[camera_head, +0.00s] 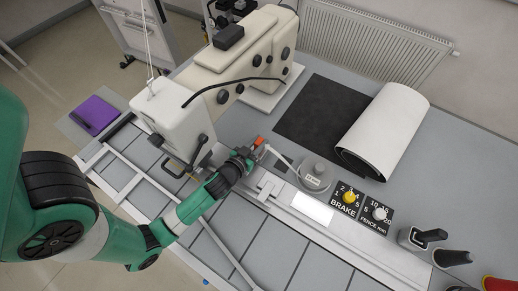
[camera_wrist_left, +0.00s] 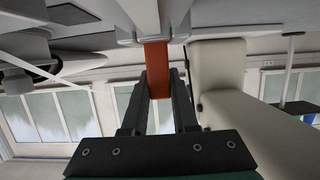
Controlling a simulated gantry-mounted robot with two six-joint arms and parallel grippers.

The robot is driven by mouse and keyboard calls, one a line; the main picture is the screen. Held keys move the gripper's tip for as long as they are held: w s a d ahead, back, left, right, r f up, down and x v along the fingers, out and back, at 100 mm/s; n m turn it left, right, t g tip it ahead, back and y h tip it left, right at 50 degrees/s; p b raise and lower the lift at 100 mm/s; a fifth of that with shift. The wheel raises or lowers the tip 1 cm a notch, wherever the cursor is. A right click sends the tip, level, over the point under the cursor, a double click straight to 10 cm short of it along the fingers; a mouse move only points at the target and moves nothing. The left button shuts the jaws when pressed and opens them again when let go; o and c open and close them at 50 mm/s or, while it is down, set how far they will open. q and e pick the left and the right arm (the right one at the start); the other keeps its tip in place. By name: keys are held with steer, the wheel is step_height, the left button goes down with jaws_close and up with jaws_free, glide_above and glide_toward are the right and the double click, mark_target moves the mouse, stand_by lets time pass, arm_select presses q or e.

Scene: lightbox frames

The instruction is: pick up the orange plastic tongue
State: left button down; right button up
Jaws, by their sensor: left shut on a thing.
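The orange plastic tongue (camera_head: 259,141) shows as a small orange tip just beyond my left gripper (camera_head: 247,152) in the head view. In the left wrist view the orange tongue (camera_wrist_left: 156,58) is a flat upright strip, with its far end against a pale grey part. My left gripper (camera_wrist_left: 158,88) is shut on it, one dark finger on each side. The part of the tongue between the fingers is partly hidden. My right gripper is in neither view.
A cream sewing-type machine (camera_head: 225,70) stands close beside my left gripper. A grey cylindrical weight (camera_head: 314,175), a BRAKE dial (camera_head: 349,197) and a FENCE dial (camera_head: 379,213) lie to the right. A black sheet with a white roll (camera_head: 388,128) lies behind.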

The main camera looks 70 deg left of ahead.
arm_select(q)
steer(key=shift+r, duration=0.1)
stand_by(0.6)
step_height(320, 180, up, 9)
steer(key=p, duration=0.3)
steer(key=shift+r+p, duration=0.1)
steer(key=shift+p, duration=0.3)
steer(key=shift+r, duration=0.3)
